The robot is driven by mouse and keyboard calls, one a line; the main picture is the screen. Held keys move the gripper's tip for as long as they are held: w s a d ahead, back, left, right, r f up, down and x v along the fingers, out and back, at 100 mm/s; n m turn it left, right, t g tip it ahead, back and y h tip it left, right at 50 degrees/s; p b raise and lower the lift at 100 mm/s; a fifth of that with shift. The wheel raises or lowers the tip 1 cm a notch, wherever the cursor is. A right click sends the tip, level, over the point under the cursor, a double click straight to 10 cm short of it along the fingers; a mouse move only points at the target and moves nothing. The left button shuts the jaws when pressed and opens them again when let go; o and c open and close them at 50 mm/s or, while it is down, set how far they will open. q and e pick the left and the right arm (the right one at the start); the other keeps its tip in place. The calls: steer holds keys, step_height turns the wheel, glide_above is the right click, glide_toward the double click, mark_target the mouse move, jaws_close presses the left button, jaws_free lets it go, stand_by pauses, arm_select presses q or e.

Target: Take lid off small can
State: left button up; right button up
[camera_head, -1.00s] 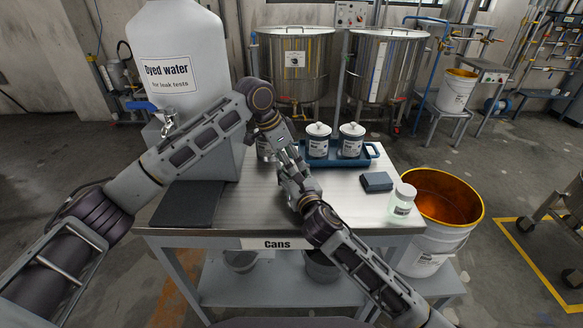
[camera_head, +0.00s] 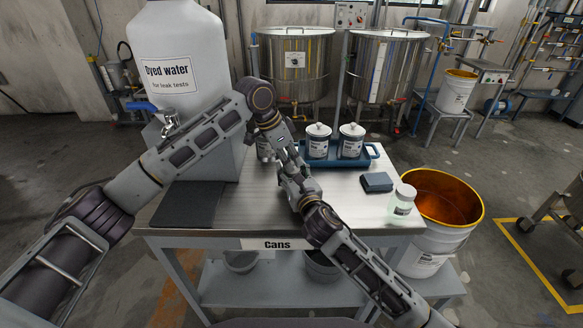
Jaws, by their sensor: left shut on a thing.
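Another can (camera_head: 263,149) shows only in part behind my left wrist. My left gripper (camera_head: 283,159) points down over the table, left of the two lidded cans. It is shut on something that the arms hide. My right gripper (camera_head: 291,178) reaches in from the front right and meets the left one, overlapping it in view. Its fingers are too small and covered to read.
A large dyed-water tank (camera_head: 178,60) with a tap stands at the table's left, a dark mat (camera_head: 188,205) before it. A dark blue block (camera_head: 376,181) and a pale bottle (camera_head: 402,199) stand right. An orange-lined bucket (camera_head: 440,245) is beside the table. The front middle is clear.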

arm_select(q)
steer(key=shift+f, duration=0.1)
step_height(320, 180, up, 10)
stand_by(0.8)
steer(key=shift+r, duration=0.25)
stand_by(0.3)
steer(key=shift+r, duration=2.25)
arm_select(e)
steer(key=o, duration=1.1)
steer(key=shift+s, duration=0.1)
steer(key=shift+v, duration=5.9)
